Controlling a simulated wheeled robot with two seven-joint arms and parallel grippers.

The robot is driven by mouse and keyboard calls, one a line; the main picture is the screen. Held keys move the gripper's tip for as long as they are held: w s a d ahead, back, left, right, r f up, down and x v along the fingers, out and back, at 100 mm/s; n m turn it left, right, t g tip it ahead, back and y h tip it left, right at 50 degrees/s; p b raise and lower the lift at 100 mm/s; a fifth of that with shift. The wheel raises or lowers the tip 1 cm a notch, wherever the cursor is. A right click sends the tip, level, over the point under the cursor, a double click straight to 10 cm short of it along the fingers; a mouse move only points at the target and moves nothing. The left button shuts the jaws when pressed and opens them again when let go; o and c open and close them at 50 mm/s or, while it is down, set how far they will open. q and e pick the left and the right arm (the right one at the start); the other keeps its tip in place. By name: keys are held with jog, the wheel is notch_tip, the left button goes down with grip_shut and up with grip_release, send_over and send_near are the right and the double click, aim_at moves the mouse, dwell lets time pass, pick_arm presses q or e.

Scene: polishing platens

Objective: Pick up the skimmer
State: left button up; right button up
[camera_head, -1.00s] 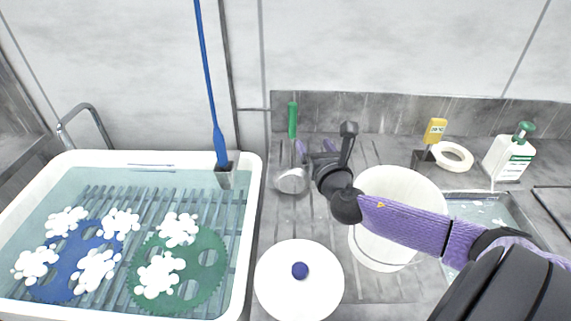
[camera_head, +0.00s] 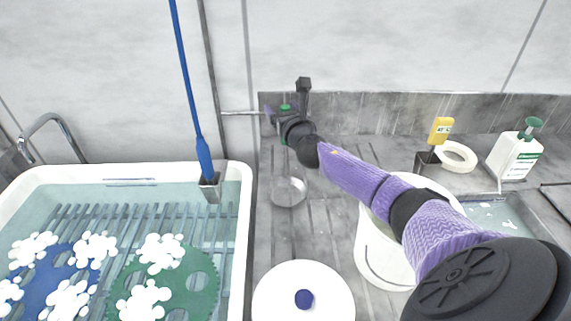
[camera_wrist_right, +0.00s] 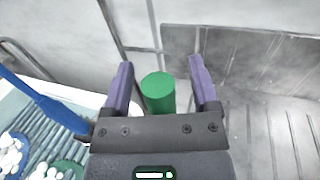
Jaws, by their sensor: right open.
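The skimmer has a green handle (camera_head: 285,108) and a round metal bowl (camera_head: 289,191); it stands upright near the back wall. My right gripper (camera_head: 277,114) is at the handle's upper end and hides much of it in the head view. In the right wrist view the green handle (camera_wrist_right: 157,92) shows between the two purple fingers of my right gripper (camera_wrist_right: 160,64). The fingers are open, with a gap on each side of the handle. My left gripper is not in view.
A white lid (camera_head: 277,300) lies in front. A white bucket (camera_head: 372,262) is under my right arm. A bottle (camera_head: 514,157) stands right.

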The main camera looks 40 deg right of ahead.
grip_shut()
dwell(1.4)
